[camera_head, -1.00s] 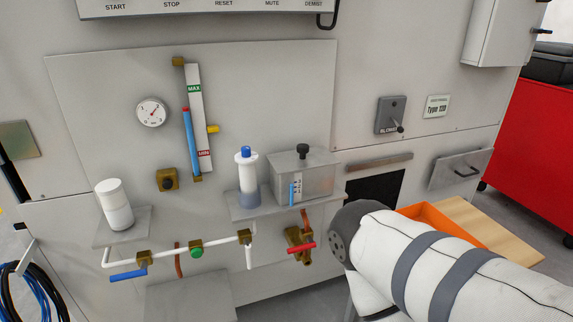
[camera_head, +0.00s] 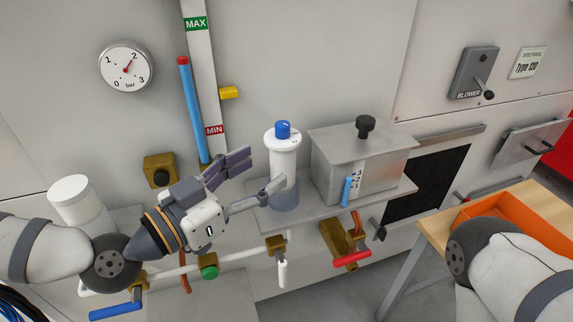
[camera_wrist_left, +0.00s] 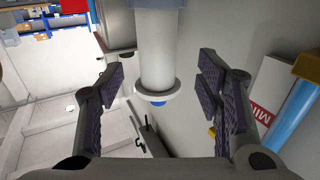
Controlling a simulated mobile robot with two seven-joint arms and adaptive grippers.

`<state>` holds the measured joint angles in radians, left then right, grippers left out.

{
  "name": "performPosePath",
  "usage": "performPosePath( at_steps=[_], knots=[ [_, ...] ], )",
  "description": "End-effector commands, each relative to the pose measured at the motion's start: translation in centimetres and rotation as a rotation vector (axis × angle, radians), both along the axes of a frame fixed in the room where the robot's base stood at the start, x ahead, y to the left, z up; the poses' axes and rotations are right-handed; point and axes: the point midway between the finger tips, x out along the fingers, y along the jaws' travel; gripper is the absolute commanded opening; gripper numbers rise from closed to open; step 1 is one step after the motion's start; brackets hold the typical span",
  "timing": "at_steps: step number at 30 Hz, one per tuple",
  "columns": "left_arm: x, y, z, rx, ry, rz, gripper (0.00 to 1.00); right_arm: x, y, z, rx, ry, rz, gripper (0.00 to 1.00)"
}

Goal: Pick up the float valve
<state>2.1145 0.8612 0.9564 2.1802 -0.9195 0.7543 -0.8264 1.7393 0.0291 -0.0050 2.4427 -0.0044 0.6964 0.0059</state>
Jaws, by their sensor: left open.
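The likely float valve (camera_head: 284,157) is a white upright cylinder with a blue top and a clear grey-blue lower part. It stands on a small grey shelf beside a grey tank. My left gripper (camera_head: 255,176) is open and reaches in from the left, one finger in front of the cylinder and the other to its left. In the left wrist view the white cylinder (camera_wrist_left: 157,50), with its wide rim and blue tip, shows between the open fingers (camera_wrist_left: 161,72). No contact shows. My right arm is at the lower right; its gripper is out of view.
The grey tank (camera_head: 350,165) with a black knob stands close right of the cylinder. A gauge tube (camera_head: 192,110) is on the wall behind the gripper. White pipes with a green valve (camera_head: 209,271) run below. A table with an orange tray (camera_head: 497,212) is at the right.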

Motion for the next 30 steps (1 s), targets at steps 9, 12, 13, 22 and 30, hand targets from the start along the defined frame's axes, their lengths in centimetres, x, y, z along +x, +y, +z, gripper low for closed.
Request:
performPosePath(
  at_steps=[9, 12, 13, 22, 30],
  knots=[
    [3.3, -4.0, -0.8, -0.001, 0.001, -0.001, 0.59, 0.0, 0.0, 0.0, 0.0, -0.001, 0.0, 0.0],
    [3.8, -4.4, -0.8, 0.0, 0.003, 0.0, 0.59, 0.0, 0.0, 0.0, 0.0, -0.001, 0.0, 0.0],
    [3.8, -4.5, -0.8, -0.001, 0.004, 0.0, 0.59, 0.0, 0.0, 0.0, 0.0, -0.001, 0.0, 0.0],
    [3.8, -4.4, -0.8, -0.001, 0.004, 0.0, 0.25, 0.0, 0.0, 0.0, 0.0, -0.001, 0.001, 0.0],
    [3.8, -4.4, -0.8, -0.001, 0.003, 0.0, 0.02, 0.0, 0.0, 0.0, 0.0, -0.001, 0.001, 0.0]
  ],
)
